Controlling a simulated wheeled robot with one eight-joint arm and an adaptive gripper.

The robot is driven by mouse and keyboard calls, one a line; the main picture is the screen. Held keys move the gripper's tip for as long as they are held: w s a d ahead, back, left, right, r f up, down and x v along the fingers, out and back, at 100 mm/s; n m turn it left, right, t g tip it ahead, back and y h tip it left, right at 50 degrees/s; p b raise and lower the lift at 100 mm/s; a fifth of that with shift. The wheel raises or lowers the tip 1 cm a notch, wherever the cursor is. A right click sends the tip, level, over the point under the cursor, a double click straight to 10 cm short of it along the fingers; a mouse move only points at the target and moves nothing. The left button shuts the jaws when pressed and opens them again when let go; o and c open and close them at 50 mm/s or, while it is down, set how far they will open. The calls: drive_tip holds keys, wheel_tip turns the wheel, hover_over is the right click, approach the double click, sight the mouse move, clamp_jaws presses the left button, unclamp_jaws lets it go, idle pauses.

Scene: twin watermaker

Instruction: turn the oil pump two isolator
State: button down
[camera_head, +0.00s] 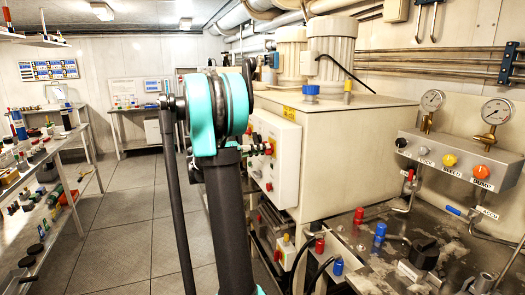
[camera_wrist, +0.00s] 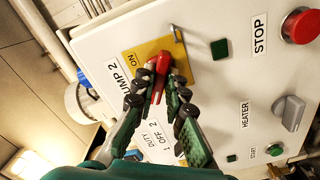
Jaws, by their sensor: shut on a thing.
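The oil pump two isolator is a red handle (camera_wrist: 162,62) on a yellow plate (camera_wrist: 184,48) marked ON, beside the lettering PUMP 2. My gripper (camera_wrist: 163,82) is shut on the red handle, one dark finger on each side. The fingers hide part of the handle and plate, so its exact setting is hard to read. The panel's white face (camera_wrist: 225,85) fills much of the wrist view, which is turned on its side. In the head view my gripper (camera_head: 260,148) reaches the white control box (camera_head: 284,165); my arm hides part of it.
The wrist view also shows a red STOP button (camera_wrist: 300,25), a grey HEATER knob (camera_wrist: 289,113) and a green START button (camera_wrist: 274,150).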

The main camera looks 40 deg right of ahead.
drive_tip(key=m, duration=1.1)
drive_tip(key=shift+m, duration=0.3)
idle(0.4)
drive_tip(key=c, duration=1.6)
unclamp_jaws()
drive_tip(key=shift+o, duration=0.2)
drive_tip(key=shift+a, duration=0.1)
drive_tip(key=v, duration=1.2)
